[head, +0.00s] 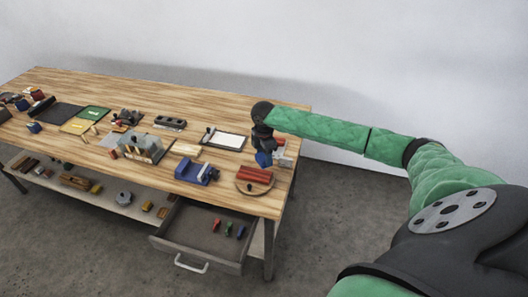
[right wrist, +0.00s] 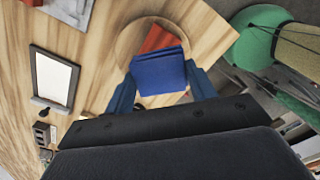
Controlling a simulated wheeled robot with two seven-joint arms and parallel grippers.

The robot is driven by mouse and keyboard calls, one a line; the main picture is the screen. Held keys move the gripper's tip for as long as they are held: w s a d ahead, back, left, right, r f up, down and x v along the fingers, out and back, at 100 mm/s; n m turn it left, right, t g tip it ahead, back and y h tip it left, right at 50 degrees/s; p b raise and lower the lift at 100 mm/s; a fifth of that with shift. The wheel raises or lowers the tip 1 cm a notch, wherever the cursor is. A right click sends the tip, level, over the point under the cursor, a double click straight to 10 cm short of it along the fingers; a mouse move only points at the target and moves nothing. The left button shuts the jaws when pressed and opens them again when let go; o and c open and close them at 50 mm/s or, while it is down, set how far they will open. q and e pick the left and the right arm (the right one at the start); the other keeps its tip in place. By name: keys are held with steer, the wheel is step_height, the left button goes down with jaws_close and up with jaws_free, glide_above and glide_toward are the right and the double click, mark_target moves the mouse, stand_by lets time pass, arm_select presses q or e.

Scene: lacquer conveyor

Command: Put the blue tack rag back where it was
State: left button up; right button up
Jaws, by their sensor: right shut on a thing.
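The blue tack rag (right wrist: 158,70) shows in the right wrist view as a flat, folded blue block between the two blue fingers of my right gripper (right wrist: 161,82). The gripper is shut on it. In the head view my right gripper (head: 264,156) is at the right end of the bench, just behind a round wooden board (head: 241,187). A red folded cloth (head: 255,174) lies on that board. In the right wrist view the blue rag partly covers the red cloth (right wrist: 160,38) and the board (right wrist: 124,45). Contact between the rag and the board cannot be told. My left gripper is out of view.
A blue vise (head: 196,172) stands left of the board, and a white framed panel (head: 224,140) lies behind it. An open drawer (head: 205,236) with small coloured items juts out below. Tools crowd the wooden bench (head: 170,92) at left; its back strip is clear.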

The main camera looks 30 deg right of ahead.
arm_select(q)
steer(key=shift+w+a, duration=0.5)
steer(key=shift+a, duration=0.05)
